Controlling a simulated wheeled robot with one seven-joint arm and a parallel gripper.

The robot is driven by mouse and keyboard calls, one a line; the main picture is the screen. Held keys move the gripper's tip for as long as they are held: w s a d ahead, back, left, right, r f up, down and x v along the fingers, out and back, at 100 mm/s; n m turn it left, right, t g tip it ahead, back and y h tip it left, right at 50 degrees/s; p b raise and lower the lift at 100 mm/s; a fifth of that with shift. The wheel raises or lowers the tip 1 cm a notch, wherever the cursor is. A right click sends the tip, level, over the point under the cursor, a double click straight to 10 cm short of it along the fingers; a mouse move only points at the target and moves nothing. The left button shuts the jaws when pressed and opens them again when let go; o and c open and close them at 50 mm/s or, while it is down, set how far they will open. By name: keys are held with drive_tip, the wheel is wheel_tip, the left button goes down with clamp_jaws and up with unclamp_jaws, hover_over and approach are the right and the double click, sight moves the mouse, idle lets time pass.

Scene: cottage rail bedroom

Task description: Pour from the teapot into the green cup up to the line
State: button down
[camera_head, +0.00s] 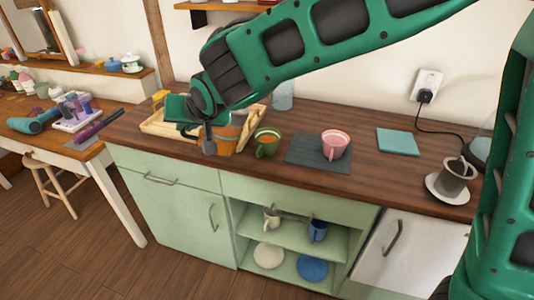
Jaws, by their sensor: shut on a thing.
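The green cup (261,151) stands upright on the wooden counter, with orange-brown liquid visible inside. An orange-brown vessel, seemingly the teapot (228,141), is just left of the cup and partly hidden by my gripper. My gripper (209,145) is shut on the teapot at its left side. The spout, any stream and the line in the cup are too small or hidden to make out. I cannot tell whether the teapot is tilted or clear of the counter.
A wooden tray (157,127) lies behind my gripper. A pink cup (335,148) stands on a dark mat (302,153) to the right. Further right are a teal square (398,142) and a grey cup on a white saucer (440,194). The counter's front edge is close.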

drive_tip(key=shift+s+a+f+h, duration=0.3)
drive_tip(key=shift+a+f, duration=0.25)
drive_tip(key=shift+f, duration=0.2)
drive_tip(key=shift+s+a+f+n+t+h+b, duration=0.1)
drive_tip(key=shift+a+f+n+t+h+b, duration=0.15)
drive_tip(key=shift+a+f+n+h, duration=0.25)
drive_tip(key=shift+s+a+f+n+t+h+b, duration=0.1)
drive_tip(key=shift+a+f+n+t+h+b, duration=0.2)
drive_tip(key=shift+f, duration=0.35)
idle(1.2)
drive_tip(key=shift+a+f, duration=0.1)
drive_tip(key=shift+a, duration=0.05)
drive_tip(key=shift+a+f+b, duration=0.2)
drive_tip(key=shift+f+b, duration=0.15)
drive_tip(key=shift+b, duration=0.8)
drive_tip(key=shift+f+h+b, duration=0.1)
drive_tip(key=shift+h+b, duration=0.2)
drive_tip(key=shift+b, duration=0.1)
